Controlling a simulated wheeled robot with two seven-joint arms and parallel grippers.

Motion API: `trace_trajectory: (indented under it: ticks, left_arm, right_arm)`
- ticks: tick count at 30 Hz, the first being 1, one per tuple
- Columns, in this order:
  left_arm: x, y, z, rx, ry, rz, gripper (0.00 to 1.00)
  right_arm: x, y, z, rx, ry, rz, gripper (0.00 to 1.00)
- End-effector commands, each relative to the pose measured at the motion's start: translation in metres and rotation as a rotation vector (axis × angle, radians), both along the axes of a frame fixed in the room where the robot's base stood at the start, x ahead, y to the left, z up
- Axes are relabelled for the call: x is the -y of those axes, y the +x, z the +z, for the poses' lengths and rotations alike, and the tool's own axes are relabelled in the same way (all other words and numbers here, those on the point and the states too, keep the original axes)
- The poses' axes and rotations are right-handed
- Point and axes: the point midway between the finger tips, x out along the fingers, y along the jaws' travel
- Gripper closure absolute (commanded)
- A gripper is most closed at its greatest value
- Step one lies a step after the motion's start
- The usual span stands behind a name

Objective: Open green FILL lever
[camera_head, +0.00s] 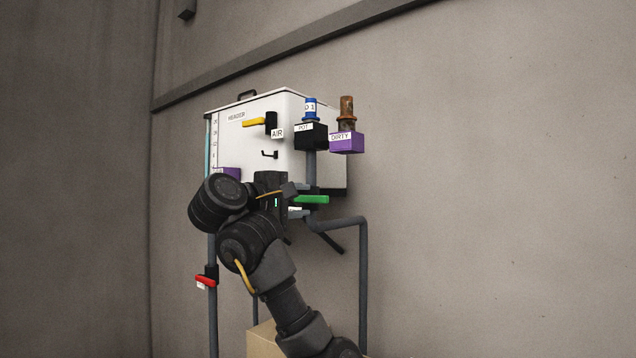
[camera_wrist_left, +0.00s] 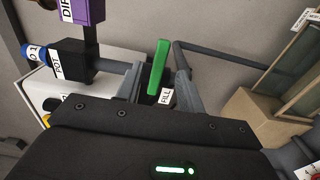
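The green lever (camera_head: 312,199) sticks out to the right, roughly level, under the white header tank (camera_head: 240,140) in the head view. My left gripper (camera_head: 289,192) is at its left end, and my wrist hides part of the fitting behind it. In the left wrist view the green lever (camera_wrist_left: 159,68) stands between the two grey fingers of my left gripper (camera_wrist_left: 160,80), with a FILL label (camera_wrist_left: 166,97) beside its base. The fingers are apart, with space beside the lever; I cannot tell whether either touches it. My right gripper is not in view.
Above are a yellow AIR lever (camera_head: 254,123), a black POT block (camera_head: 310,136) and a purple DIRTY block (camera_head: 346,143). A red lever (camera_head: 206,281) is at lower left. A grey pipe (camera_head: 363,280) bends down at right. A cardboard-coloured box (camera_head: 262,341) stands below.

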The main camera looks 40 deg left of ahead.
Motion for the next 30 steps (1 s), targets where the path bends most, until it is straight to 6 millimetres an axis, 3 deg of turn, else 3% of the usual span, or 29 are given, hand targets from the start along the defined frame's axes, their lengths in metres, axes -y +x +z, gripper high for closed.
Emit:
trace_trajectory:
  ticks: [1,4,12,27,30]
  left_arm:
    - [0.000,0.002,0.007,-0.002,0.000,0.002,0.62]
    - [0.000,0.004,0.006,0.000,0.002,0.003,0.62]
    - [-0.001,0.041,0.000,0.001,0.000,0.000,0.62]
    - [-0.001,0.048,0.000,0.002,0.001,0.001,0.62]
    - [-0.001,0.048,0.000,0.003,0.001,0.001,0.72]
  right_arm:
    - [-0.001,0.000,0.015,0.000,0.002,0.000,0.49]
    - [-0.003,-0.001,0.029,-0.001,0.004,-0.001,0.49]
    - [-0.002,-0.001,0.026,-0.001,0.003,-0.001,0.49]
    - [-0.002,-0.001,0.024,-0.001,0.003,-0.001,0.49]
    - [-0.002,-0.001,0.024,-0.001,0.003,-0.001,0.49]
